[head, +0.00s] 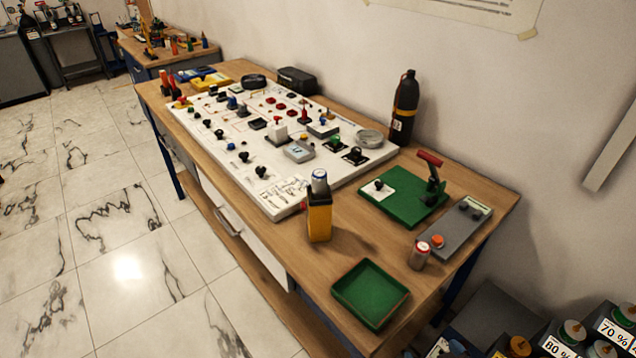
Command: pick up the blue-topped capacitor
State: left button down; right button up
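The blue-topped capacitor (320,182) is a small grey can with a bluish top. It stands upright at the top of a yellow and black holder (319,221) near the front edge of the wooden table; its lower part is hidden by the holder. A second can with an orange-red top (419,257) stands on the table farther right. Neither of my grippers shows in the head view.
A white panel board (262,196) with knobs and switches covers the table's left part. A green tray (370,293) lies at the near right. A green board with a red-handled lever (405,200), a grey box (455,228) and a black bottle (404,110) stand behind.

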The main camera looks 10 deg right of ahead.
aim_at(319, 176)
jog(key=z, duration=0.3)
jog(key=j+z, duration=0.4)
jog(key=k+j+z, duration=0.1)
jog(key=j+z, duration=0.2)
jog(key=z, duration=0.15)
jog(key=k+j+z, duration=0.15)
jog(key=j, duration=0.25)
jog(key=k+j+z, duration=0.15)
jog(key=j, duration=0.25)
jog(key=k+j, duration=0.15)
jog(key=j, duration=0.2)
jog(key=k+j, duration=0.15)
jog(key=j, duration=0.2)
